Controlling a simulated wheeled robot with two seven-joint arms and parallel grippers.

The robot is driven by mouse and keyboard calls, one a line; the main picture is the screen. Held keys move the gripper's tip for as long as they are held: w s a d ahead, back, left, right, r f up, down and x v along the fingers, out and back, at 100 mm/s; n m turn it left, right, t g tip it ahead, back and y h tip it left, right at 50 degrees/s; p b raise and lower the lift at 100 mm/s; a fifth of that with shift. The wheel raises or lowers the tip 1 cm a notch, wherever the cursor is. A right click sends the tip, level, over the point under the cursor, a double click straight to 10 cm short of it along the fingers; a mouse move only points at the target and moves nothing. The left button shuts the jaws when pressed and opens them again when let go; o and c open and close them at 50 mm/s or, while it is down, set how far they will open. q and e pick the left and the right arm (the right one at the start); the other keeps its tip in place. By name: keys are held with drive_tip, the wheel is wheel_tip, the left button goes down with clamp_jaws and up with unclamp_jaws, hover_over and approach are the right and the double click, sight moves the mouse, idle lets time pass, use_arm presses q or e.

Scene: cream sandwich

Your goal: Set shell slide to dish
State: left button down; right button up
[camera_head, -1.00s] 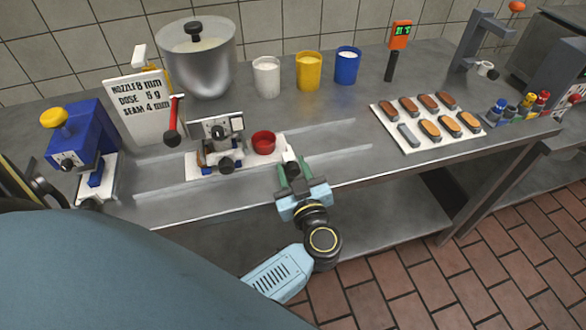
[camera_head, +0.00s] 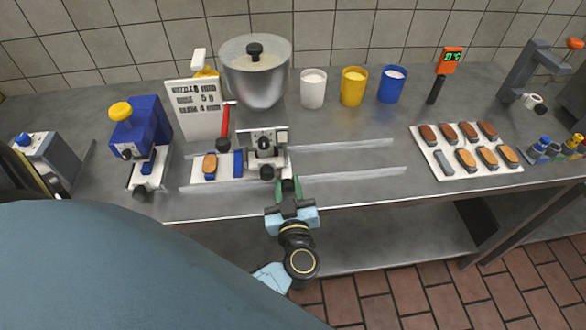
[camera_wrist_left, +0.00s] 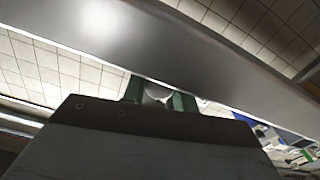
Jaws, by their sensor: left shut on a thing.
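The white shell slide (camera_head: 198,177) lies on the metal rails, partly under the dosing station (camera_head: 265,145). An orange-brown shell (camera_head: 210,166) sits on its left part, with a blue block (camera_head: 238,163) beside it. The red dish is not visible now; the station probably covers it. My left gripper (camera_head: 288,188) is at the slide's right end, its green fingers shut on the slide's handle, which is mostly hidden. In the left wrist view, the green fingers (camera_wrist_left: 160,98) close around a small pale piece. My right gripper is not in view.
A blue machine (camera_head: 140,130) and a sign stand left, with a steel pot (camera_head: 256,80) behind. White, yellow and blue cups (camera_head: 352,87) stand at the back. A white tray (camera_head: 433,170) holds several shells at right. The rails (camera_head: 350,172) right of my gripper are clear.

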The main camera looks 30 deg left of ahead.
use_arm(q)
drive_tip(key=shift+s+a, duration=0.15)
drive_tip(key=shift+a, duration=0.1)
drive_tip(key=c, duration=1.1)
unclamp_jaws()
drive_tip(key=shift+s+a, duration=0.1)
drive_tip(key=shift+s, duration=0.05)
drive_tip(key=shift+d, duration=0.25)
drive_tip(key=v, duration=1.3)
